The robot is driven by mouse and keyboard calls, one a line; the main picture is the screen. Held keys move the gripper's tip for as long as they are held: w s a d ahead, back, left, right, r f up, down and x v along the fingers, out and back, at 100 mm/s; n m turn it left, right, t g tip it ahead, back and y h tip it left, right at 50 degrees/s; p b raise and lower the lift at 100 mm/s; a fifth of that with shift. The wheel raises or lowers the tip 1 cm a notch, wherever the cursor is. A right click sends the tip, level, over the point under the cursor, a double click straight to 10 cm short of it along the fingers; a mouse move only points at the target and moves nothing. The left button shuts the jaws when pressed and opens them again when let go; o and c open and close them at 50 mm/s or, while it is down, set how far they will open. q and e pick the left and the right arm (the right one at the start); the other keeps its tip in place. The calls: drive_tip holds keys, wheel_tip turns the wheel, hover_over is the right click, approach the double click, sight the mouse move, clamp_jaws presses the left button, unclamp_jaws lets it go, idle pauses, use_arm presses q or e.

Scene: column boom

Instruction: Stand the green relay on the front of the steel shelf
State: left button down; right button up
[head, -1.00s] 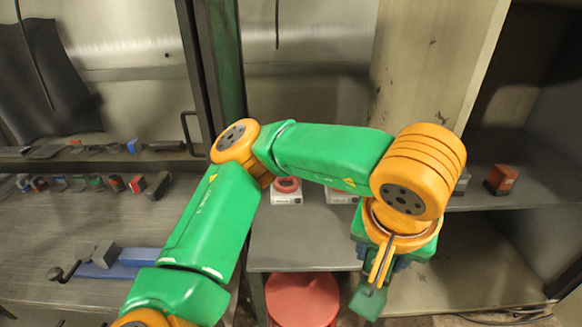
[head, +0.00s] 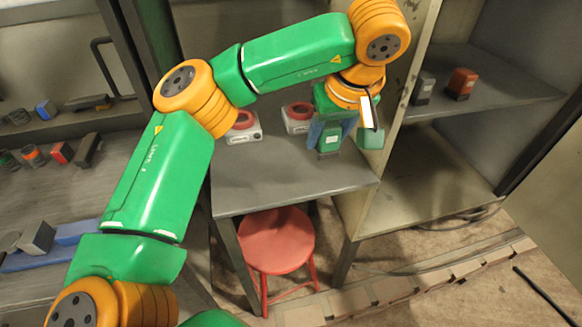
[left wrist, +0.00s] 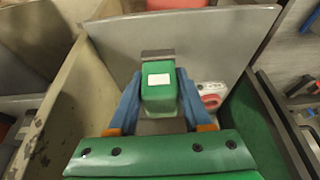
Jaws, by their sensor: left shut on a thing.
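My left gripper (head: 332,134) is shut on the green relay (head: 328,141), with a blue finger on each side of it. The relay has a grey end, which points down in the head view. In the left wrist view the relay (left wrist: 159,92) shows a white label between the blue fingers. It is over the back right part of a grey table; I cannot tell whether it touches the top. The steel shelf (head: 510,96) is in the open cabinet to the right, apart from the gripper. My right gripper is not in view.
The cabinet's side panel (head: 414,55) stands between table (head: 290,185) and shelf. Two white devices (head: 243,130) with red rings are on the table. A red stool (head: 276,240) is below.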

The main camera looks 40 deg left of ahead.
use_arm(q)
approach(289, 171)
drive_tip(key=shift+w+a+f, duration=0.15)
drive_tip(key=shift+w+a, duration=0.1)
drive_tip(key=shift+w, duration=0.15)
drive_tip(key=shift+w+a+f, duration=0.2)
drive_tip(key=shift+w+a, duration=0.05)
drive_tip(key=shift+w, duration=0.15)
drive_tip(key=f, duration=0.1)
drive_tip(key=a+f, duration=0.1)
drive_tip(key=f, duration=0.1)
drive_tip(key=shift+f, duration=0.75)
drive_tip(key=c, duration=0.8)
unclamp_jaws()
drive_tip(key=shift+f, duration=0.15)
drive_tip(key=o, duration=0.5)
drive_tip(key=shift+d, duration=0.1)
drive_tip(key=shift+c, duration=0.2)
